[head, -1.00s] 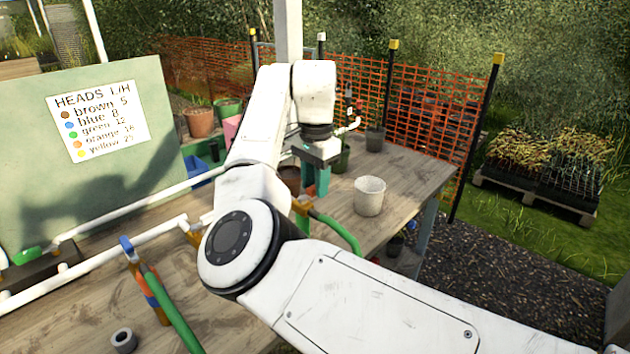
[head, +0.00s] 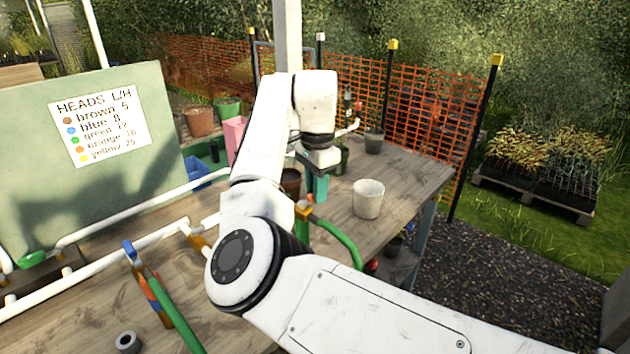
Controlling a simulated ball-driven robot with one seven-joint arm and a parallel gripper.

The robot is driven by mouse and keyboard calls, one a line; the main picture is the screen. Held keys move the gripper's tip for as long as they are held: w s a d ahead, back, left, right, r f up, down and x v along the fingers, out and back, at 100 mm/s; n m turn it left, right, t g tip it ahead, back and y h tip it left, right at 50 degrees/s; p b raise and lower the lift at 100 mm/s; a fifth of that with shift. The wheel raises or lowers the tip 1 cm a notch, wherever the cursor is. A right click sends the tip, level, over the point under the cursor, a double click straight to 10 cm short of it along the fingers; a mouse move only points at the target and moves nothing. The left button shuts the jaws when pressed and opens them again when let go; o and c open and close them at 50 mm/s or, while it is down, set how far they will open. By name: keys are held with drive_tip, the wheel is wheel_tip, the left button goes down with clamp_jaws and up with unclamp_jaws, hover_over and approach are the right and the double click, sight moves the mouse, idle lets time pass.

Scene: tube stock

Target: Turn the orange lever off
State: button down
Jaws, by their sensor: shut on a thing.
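My gripper (head: 318,160) hangs at the end of my arm over the middle of the bench in the head view. A teal piece (head: 318,187) shows right below it; I cannot tell whether this is its fingertips or something behind. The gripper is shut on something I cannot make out. An orange fitting (head: 303,212) with a green hose sits just below the teal piece, partly behind my arm.
A blue lever (head: 128,249) and a green one (head: 33,258) are on the pipes at left. A whitish pot (head: 368,200) stands right of my gripper. A green board (head: 95,200) stands behind the pipes. A grey ring (head: 128,342) lies at the front.

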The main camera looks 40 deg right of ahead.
drive_tip(key=shift+s+a+m+p, duration=0.55)
drive_tip(key=shift+m+p, duration=0.2)
drive_tip(key=shift+m, duration=1.8)
drive_tip(key=shift+s+a+m+p, duration=0.4)
drive_tip(key=shift+a+m+p, duration=0.3)
drive_tip(key=shift+m, duration=1.8)
drive_tip(key=shift+s+a+m+p, duration=0.5)
drive_tip(key=shift+m+p, duration=0.35)
drive_tip(key=shift+m, duration=1.7)
drive_tip(key=c, duration=1)
unclamp_jaws()
drive_tip(key=shift+c, duration=0.2)
wheel_tip(320, 180, up, 11)
drive_tip(key=shift+f, duration=0.15)
